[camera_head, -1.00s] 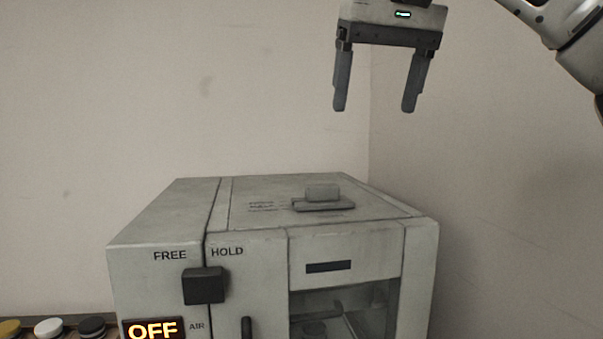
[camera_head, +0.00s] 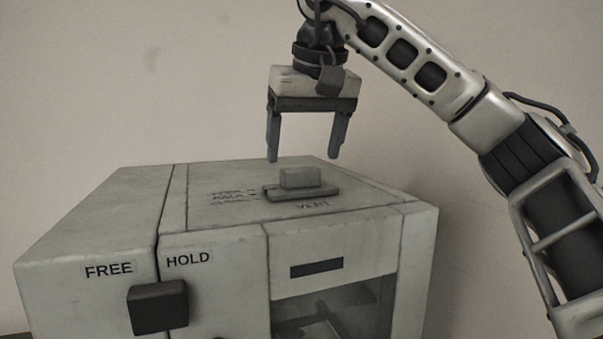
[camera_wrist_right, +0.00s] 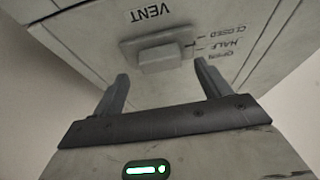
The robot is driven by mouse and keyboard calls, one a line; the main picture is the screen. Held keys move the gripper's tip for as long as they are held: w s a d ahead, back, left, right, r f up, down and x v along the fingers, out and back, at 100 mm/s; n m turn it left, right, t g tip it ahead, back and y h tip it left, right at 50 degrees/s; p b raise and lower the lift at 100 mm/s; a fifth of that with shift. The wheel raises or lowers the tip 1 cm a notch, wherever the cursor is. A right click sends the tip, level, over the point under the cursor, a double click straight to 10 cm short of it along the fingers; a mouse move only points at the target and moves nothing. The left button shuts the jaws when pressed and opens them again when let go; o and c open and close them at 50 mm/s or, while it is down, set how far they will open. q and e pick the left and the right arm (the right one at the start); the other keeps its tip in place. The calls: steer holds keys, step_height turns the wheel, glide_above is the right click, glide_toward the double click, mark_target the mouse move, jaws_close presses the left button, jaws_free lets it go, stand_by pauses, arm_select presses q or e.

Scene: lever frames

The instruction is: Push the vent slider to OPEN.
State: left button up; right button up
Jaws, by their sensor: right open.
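The vent slider (camera_head: 300,178) is a grey block on a low plate on top of the white cabinet (camera_head: 215,243). It also shows in the right wrist view (camera_wrist_right: 163,57), beside the printed marks CLOSED, HALF and OPEN (camera_wrist_right: 236,45). My left gripper is not in view.
A dark square knob (camera_head: 157,307) sticks out of the cabinet front below the words FREE and HOLD. A window (camera_head: 335,308) is at the front right. Plain walls stand behind and to the right. The cabinet top around the slider is clear.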

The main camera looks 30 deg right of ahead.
mark_target(301, 169)
steer(key=x, duration=0.2)
steer(key=shift+w+f, duration=0.15)
steer(key=shift+f, duration=0.1)
steer(key=shift+w+d+f, duration=0.1)
steer(key=shift+w+f, duration=0.15)
steer(key=shift+f, duration=0.35)
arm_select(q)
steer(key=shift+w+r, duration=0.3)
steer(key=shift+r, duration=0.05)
